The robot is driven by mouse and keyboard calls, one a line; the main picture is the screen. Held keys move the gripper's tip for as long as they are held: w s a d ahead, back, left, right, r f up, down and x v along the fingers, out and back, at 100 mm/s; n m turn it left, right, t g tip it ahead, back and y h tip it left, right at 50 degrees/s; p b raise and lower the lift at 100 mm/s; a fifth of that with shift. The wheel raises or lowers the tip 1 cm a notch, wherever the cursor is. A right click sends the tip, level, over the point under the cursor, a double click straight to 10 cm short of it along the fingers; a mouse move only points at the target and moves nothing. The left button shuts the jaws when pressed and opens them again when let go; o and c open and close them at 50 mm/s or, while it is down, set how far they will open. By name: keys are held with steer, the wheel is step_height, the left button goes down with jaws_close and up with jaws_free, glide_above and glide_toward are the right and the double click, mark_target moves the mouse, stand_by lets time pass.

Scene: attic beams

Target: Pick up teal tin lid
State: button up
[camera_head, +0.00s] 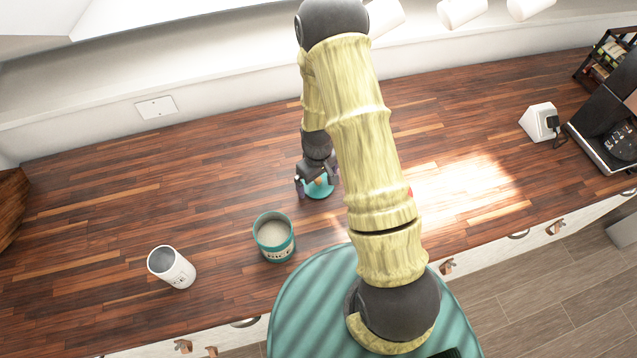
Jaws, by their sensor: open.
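The teal tin lid (319,191) lies on the wooden worktop near the middle of the head view, with a small tan knob on top. My gripper (317,184) is directly above it, pointing down, with its fingers open on either side of the knob. Whether the fingers touch the lid cannot be told. The gripper hides part of the lid's far side. A teal tin (273,239) stands upright and open, to the left and nearer, with pale contents or a pale inside.
A white canister (173,266) stands open at the lower left. A white socket block (539,122) and a dark appliance (605,125) are at the right. The worktop (120,190) is clear at the left. The wall runs along the back.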

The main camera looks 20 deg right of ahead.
steer(key=c, duration=0.8)
step_height(320, 180, up, 10)
steer(key=shift+r+b, duration=0.1)
steer(key=shift+b, duration=1.15)
